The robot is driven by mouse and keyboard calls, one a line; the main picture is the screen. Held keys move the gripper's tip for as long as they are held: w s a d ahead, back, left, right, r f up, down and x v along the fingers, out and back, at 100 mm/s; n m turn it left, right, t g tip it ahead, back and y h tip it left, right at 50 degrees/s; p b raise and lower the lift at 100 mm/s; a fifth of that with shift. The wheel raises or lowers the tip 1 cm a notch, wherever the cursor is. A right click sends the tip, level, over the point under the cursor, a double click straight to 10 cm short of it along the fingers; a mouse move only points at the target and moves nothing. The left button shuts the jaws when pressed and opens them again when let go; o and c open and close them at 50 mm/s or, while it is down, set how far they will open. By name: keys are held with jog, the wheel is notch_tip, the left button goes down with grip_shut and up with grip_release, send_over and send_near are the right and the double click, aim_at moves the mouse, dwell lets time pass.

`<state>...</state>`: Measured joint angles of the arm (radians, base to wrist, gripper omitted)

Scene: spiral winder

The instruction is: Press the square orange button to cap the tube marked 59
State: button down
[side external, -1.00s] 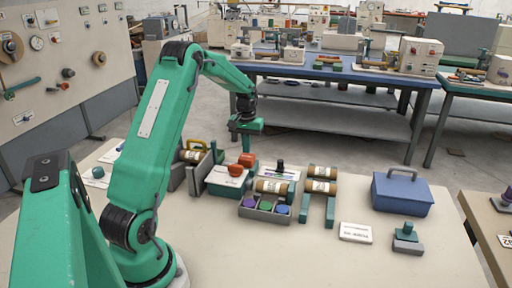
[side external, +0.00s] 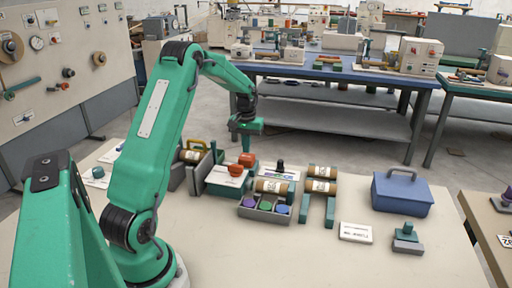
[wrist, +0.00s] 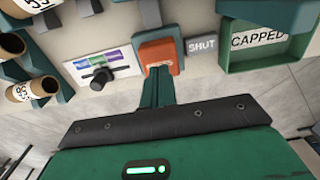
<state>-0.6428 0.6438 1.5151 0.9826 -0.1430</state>
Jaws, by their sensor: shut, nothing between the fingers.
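Brown tubes with white labels (wrist: 38,90) lie at the left of the wrist view. Their numbers are tilted or cut off, so I cannot tell which is 59.
A green tray marked CAPPED (wrist: 262,45) is right of the button. A white panel with a black knob (wrist: 100,75) is on its left. A grey box of coloured caps (side external: 264,208), a blue case (side external: 402,193) and a white sign (side external: 355,232) stand on the bench.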

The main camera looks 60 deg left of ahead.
aim_at(246, 156)
jog(key=shift+f, duration=1.9)
dwell(0.6)
jog(key=shift+r, duration=4.05)
